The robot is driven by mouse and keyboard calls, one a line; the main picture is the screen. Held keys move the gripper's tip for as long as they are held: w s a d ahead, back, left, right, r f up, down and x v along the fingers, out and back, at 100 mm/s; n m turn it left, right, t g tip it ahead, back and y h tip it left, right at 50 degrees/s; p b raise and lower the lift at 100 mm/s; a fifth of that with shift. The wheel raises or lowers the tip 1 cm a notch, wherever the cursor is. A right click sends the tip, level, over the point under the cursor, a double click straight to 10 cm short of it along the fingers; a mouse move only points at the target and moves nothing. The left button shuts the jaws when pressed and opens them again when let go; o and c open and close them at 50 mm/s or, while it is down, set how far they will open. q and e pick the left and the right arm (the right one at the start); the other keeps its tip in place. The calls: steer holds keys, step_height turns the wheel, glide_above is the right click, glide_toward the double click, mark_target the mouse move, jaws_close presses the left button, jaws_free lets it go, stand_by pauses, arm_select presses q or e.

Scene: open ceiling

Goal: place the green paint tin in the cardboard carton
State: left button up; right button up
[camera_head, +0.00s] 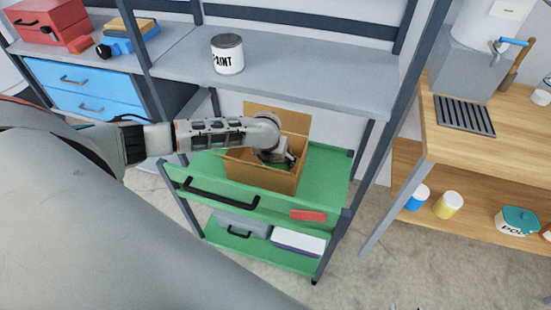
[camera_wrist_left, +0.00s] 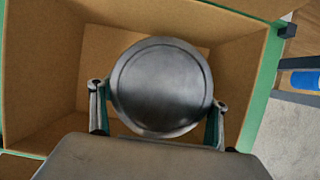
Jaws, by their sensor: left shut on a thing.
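The cardboard carton (camera_head: 255,172) stands open on top of the green trolley, with its back flap up. My left gripper (camera_head: 284,160) reaches down into the carton's opening from the left. In the left wrist view, my left gripper (camera_wrist_left: 157,98) is shut on the green paint tin (camera_wrist_left: 160,85), a finger at each side. The tin's round grey metal lid faces the camera, and a little green shows at its sides. The carton's brown walls (camera_wrist_left: 40,60) surround it. The tin's underside is hidden, so I cannot tell whether it touches the carton floor. My right gripper is not in view.
A white paint tin (camera_head: 228,56) stands on the grey shelf (camera_head: 300,75) behind the trolley (camera_head: 325,172). A red object (camera_head: 308,215) shows at the trolley's front. A wooden bench (camera_head: 450,130) is at right. Trolley top right of the carton is clear.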

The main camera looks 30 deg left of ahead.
arm_select(q)
steer(key=o, duration=2.1)
steer(key=p+v, duration=0.3)
steer(key=v, duration=0.8)
steer(key=shift+d+r, duration=0.1)
steer(key=shift+r, duration=0.05)
steer(key=shift+s+r, duration=0.2)
steer(key=shift+r, duration=0.25)
steer(key=shift+d, duration=0.15)
